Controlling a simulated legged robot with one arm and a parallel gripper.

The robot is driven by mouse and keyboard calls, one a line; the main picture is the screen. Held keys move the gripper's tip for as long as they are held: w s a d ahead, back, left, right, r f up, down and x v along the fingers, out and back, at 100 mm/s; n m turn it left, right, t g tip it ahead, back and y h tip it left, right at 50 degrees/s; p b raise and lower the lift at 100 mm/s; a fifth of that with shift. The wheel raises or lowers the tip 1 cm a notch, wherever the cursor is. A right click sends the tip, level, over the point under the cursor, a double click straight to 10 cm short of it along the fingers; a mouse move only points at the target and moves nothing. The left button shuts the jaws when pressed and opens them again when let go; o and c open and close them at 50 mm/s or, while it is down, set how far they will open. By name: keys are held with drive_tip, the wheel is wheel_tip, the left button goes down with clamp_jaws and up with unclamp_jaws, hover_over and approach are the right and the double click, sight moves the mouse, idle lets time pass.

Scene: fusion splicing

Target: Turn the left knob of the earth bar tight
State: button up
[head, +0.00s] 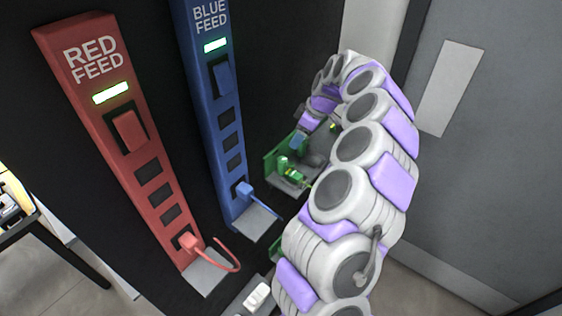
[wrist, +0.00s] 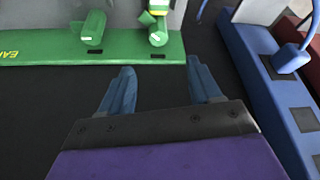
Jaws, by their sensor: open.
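The green earth bar (head: 269,166) stands right of the blue panel in the head view, partly hidden by my arm. In the wrist view the bar (wrist: 120,47) crosses the top, with one green knob (wrist: 90,30) at left and another (wrist: 157,33) farther right. A yellow-green striped part is by the second knob. Which one is the task's left knob I cannot tell. My gripper (wrist: 160,66) is open and empty, its blue fingers apart and pointing at the bar, short of both knobs. In the head view its blue fingers (head: 299,141) show near the bar.
The blue feed panel (head: 212,125) and red feed panel (head: 120,130) stand left of the earth bar, each with a plugged cable. The blue panel (wrist: 262,75) is close to the right finger in the wrist view. A grey door (head: 485,150) is at right.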

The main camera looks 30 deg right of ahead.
sight(284, 160)
drive_tip(key=b+x, duration=0.3)
drive_tip(key=x, duration=1)
drive_tip(key=shift+w+f, duration=0.15)
drive_tip(key=shift+f, duration=0.1)
drive_tip(key=shift+w+d+f, duration=0.1)
drive_tip(key=shift+d+f, duration=0.05)
drive_tip(key=shift+f, duration=0.2)
drive_tip(key=c, duration=1)
